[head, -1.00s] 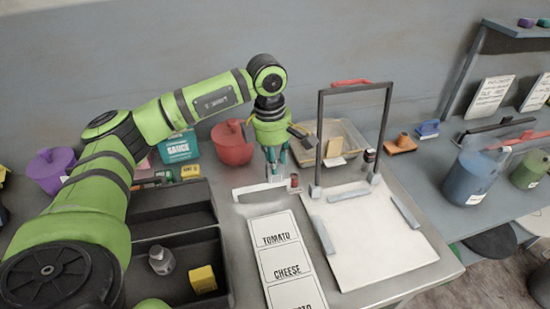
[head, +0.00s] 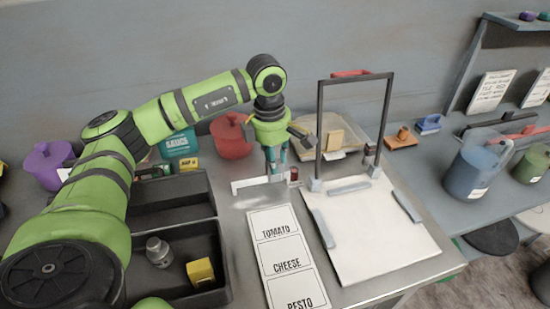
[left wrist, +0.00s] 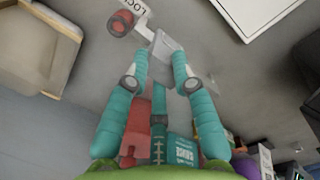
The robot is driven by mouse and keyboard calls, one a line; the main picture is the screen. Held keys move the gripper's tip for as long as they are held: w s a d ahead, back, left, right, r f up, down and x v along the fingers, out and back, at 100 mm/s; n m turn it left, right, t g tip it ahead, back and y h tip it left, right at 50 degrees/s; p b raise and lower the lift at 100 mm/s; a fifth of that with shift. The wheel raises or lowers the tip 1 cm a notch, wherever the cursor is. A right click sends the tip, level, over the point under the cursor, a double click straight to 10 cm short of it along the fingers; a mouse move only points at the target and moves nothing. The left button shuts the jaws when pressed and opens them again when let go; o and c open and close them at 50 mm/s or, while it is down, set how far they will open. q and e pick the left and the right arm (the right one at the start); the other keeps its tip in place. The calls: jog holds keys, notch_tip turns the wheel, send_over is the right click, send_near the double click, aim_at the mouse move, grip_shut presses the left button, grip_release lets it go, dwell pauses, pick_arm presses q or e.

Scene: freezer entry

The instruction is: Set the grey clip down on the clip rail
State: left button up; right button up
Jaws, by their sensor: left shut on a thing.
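My left gripper (head: 274,172) points down at the back of the steel counter, shut on the grey clip. In the left wrist view its teal fingers (left wrist: 161,72) have a pale grey piece, the clip (left wrist: 166,47), between their tips. In the head view the fingers mostly hide the clip. A long whitish bar with a raised left end, seemingly the clip rail (head: 245,185), lies at the fingertips. I cannot tell whether the clip touches it. A small red knob stands at its right end (head: 293,173). My right gripper is not in view.
A white board (head: 365,240) with grey bars and an upright dark frame (head: 320,125) stands to the right. A label sheet (head: 278,262) lies in front. A black divided tray (head: 175,215) is left, a red pot (head: 232,136) behind.

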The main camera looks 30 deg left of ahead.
pick_arm(q)
jog(key=shift+s+d+f, duration=0.2)
jog(key=shift+d+f, duration=0.05)
jog(key=shift+f, duration=0.1)
jog(key=o, duration=1)
jog(key=shift+s+d, duration=0.1)
jog(key=shift+r, duration=3.85)
jog(key=shift+s+a+r, duration=0.15)
jog(key=shift+a+r, duration=0.15)
jog(key=shift+r, duration=0.1)
